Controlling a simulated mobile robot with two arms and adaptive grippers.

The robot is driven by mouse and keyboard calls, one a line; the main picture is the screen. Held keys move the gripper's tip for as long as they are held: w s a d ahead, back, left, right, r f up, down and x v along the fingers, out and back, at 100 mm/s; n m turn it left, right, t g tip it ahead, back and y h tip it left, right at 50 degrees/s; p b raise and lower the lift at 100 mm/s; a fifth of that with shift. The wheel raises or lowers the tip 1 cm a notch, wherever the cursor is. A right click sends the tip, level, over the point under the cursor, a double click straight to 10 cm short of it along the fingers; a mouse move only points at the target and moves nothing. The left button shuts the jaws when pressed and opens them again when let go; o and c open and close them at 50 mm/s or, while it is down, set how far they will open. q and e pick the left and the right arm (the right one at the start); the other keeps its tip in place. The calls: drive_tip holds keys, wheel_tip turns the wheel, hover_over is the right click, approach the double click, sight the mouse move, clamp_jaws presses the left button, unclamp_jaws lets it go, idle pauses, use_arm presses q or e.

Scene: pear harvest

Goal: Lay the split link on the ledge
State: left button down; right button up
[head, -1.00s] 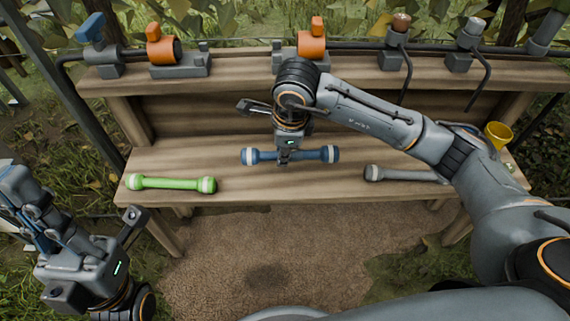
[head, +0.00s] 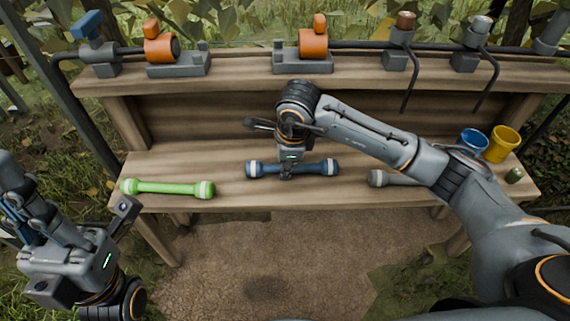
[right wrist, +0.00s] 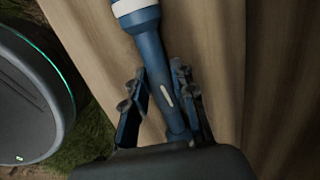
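A blue link (head: 318,167) with pale bands near its ends lies crosswise at the lower wooden ledge (head: 235,155) in the head view. My right gripper (head: 287,174) is around its middle, pointing down. In the right wrist view the fingers (right wrist: 162,90) close in on both sides of the blue bar (right wrist: 150,48), which carries a short pale mark. Whether this mark is a split, and whether the link touches the ledge, I cannot tell. A green link (head: 170,188) lies to the left and a grey link (head: 385,178) to the right, partly hidden by my right arm. My left gripper (head: 125,222) is off the ledge; its fingers are unclear.
The upper shelf (head: 240,77) carries orange clamps (head: 313,42), a blue-topped fixture (head: 88,28) and grey posts with hanging hoses (head: 468,55). Blue (head: 473,140) and yellow (head: 502,144) cups stand at the ledge's right end. Bare ledge lies between the green and blue links.

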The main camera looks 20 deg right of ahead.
drive_tip(key=shift+o, duration=0.9)
